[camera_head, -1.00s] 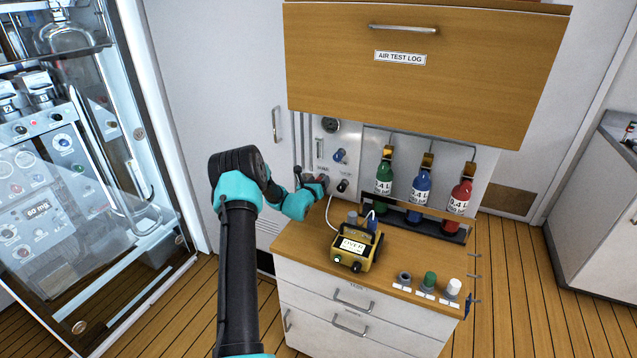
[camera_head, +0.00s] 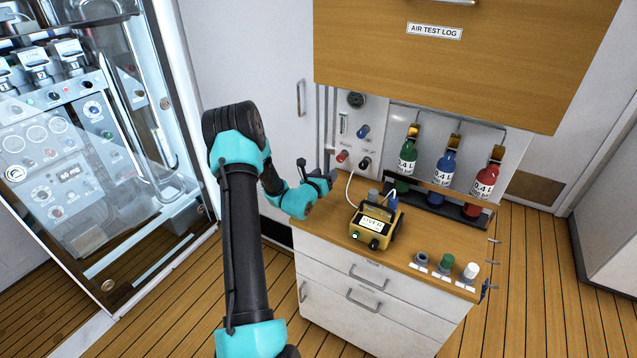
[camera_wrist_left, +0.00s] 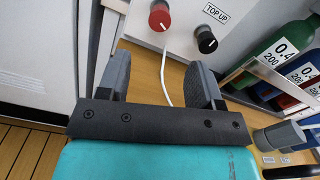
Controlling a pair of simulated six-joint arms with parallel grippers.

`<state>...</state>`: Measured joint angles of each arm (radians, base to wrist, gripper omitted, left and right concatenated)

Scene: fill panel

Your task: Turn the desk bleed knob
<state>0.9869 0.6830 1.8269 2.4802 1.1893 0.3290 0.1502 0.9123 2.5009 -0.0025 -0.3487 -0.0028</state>
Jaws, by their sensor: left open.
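The small panel above the desk carries a red knob (camera_head: 342,155), a black knob (camera_head: 365,163) and a blue knob (camera_head: 362,131). In the left wrist view the red knob (camera_wrist_left: 159,16) is ahead of the fingers, left of the black knob (camera_wrist_left: 206,41), which sits by a "TOP UP" label (camera_wrist_left: 216,12). The red knob's label is too small to read. My left gripper (camera_head: 327,177) is open and empty, just below and left of the red knob, apart from it. Its two fingers also show in the left wrist view (camera_wrist_left: 160,78). My right gripper is not in view.
A yellow meter (camera_head: 376,226) with a white hose stands on the wooden desk top (camera_head: 325,227). Green, blue and red bottles (camera_head: 443,172) stand in a rack at right. The wooden "AIR TEST LOG" front (camera_head: 480,60) overhangs above. A glass-fronted cabinet (camera_head: 100,150) is at left.

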